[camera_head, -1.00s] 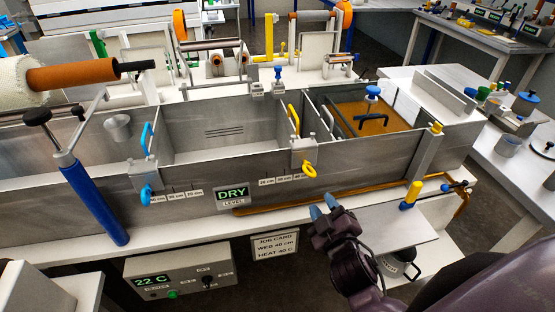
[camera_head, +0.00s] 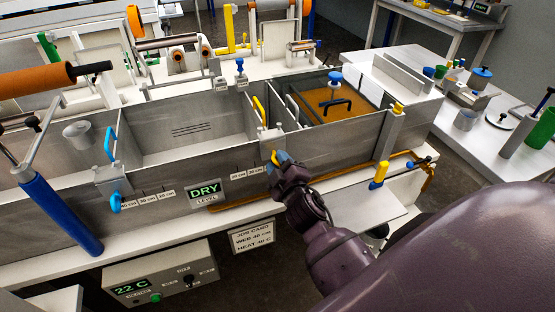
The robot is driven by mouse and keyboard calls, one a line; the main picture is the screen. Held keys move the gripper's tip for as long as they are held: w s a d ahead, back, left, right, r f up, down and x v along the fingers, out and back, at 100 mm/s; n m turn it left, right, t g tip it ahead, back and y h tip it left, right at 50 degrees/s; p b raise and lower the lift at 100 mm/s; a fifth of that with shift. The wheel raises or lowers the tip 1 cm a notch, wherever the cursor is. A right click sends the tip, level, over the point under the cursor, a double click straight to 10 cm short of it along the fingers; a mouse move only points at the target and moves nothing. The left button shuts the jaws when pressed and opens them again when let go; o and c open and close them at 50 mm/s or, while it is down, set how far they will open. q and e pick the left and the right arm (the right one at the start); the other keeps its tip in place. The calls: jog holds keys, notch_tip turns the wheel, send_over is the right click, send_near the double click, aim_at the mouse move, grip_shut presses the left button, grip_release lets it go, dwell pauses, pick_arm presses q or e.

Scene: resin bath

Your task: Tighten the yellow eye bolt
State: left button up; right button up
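The yellow eye bolt (camera_head: 275,156) sits on a metal clamp (camera_head: 270,136) on the front wall of the bath, below a yellow handle (camera_head: 259,111). My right gripper (camera_head: 278,163) is at the eye bolt, its blue fingertips overlapping the ring. The fingers hide part of the ring, and I cannot tell whether they are closed on it. A blue eye bolt (camera_head: 115,203) sits on another clamp farther left, below a blue handle (camera_head: 109,145). My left gripper is not in view.
The bath's front wall (camera_head: 160,186) carries scale labels and a DRY level display (camera_head: 205,190). A yellow-and-blue valve handle (camera_head: 379,175) stands right of my gripper. An amber compartment (camera_head: 325,100) lies behind it. A heater box (camera_head: 160,275) is below.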

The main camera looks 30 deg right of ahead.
jog(key=shift+w+d, duration=0.15)
jog(key=shift+w, duration=0.35)
grip_shut()
